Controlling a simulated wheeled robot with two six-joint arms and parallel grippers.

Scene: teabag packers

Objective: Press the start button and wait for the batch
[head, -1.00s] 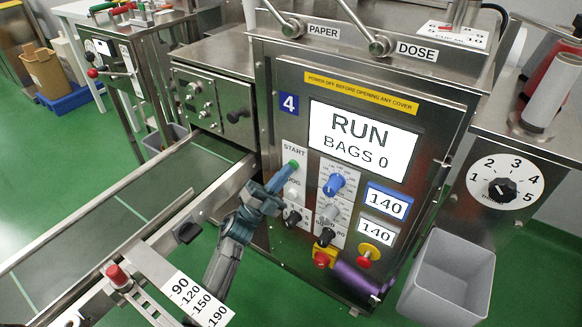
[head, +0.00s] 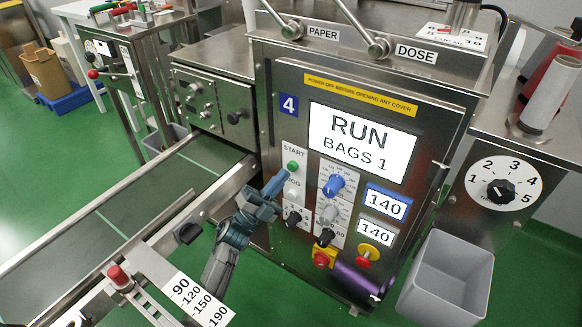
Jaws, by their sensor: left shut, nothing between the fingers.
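The green start button (head: 293,166) sits under the START label on the front panel of machine 4. The machine's screen (head: 360,142) reads RUN, BAGS 1. My left gripper (head: 279,182) is shut and empty, its fingertips just below and left of the start button, apart from it. The button shows fully. A white jog button (head: 291,189) lies below it, close to the fingertips. My right gripper is not in view.
A conveyor (head: 150,207) runs from the machine to the lower left. A blue knob (head: 333,185) and a red-and-yellow emergency stop (head: 325,256) are on the panel. A grey bin (head: 447,280) stands at right. A red-knobbed guide (head: 118,275) is near the lower left.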

